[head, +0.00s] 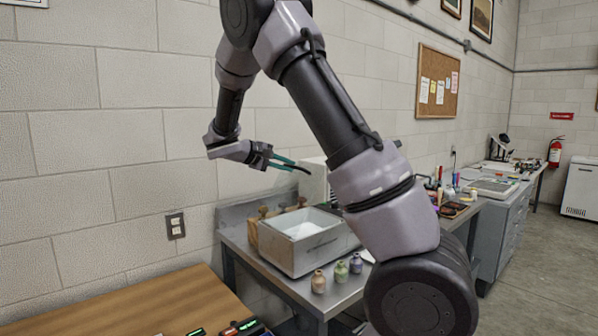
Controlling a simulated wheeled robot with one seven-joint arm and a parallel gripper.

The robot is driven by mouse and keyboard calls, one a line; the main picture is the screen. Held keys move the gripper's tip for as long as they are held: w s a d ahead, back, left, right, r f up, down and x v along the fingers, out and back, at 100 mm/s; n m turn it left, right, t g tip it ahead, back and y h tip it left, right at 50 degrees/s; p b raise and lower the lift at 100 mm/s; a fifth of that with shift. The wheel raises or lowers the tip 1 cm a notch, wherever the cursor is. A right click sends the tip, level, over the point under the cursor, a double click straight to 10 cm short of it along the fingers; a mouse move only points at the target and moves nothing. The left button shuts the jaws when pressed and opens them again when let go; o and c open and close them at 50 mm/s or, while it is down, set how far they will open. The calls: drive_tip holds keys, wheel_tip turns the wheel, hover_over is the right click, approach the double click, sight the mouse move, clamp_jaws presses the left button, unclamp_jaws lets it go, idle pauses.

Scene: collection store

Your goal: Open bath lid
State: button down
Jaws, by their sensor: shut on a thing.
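A grey box-shaped bath (290,256) stands on a metal bench against the wall. Its top looks open, with a pale inside (312,226). Small brown knobs (263,212) show at its back edge. My gripper (287,163) is above the bath, with teal fingers pointing right. It is shut on a dark curved piece (303,169), which looks like a handle. A pale upright panel (313,184) is just behind and below it. I cannot tell whether this panel is the lid or joins the handle. My arm hides the bath's right side.
Several small bottles (319,282) stand on the metal bench (272,278) in front of the bath. A wooden table (130,300) is at the lower left. More benches (500,205) with tools run along the wall at right. The floor (540,270) there is clear.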

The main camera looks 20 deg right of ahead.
drive_tip(key=s+a+h, duration=0.2)
drive_tip(key=s+a, duration=0.1)
drive_tip(key=a, duration=0.4)
drive_tip(key=shift+a+t, duration=0.2)
drive_tip(key=shift+t, duration=0.2)
drive_tip(key=c, duration=0.9)
unclamp_jaws()
drive_tip(key=shift+w, duration=0.1)
drive_tip(key=shift+r, duration=0.1)
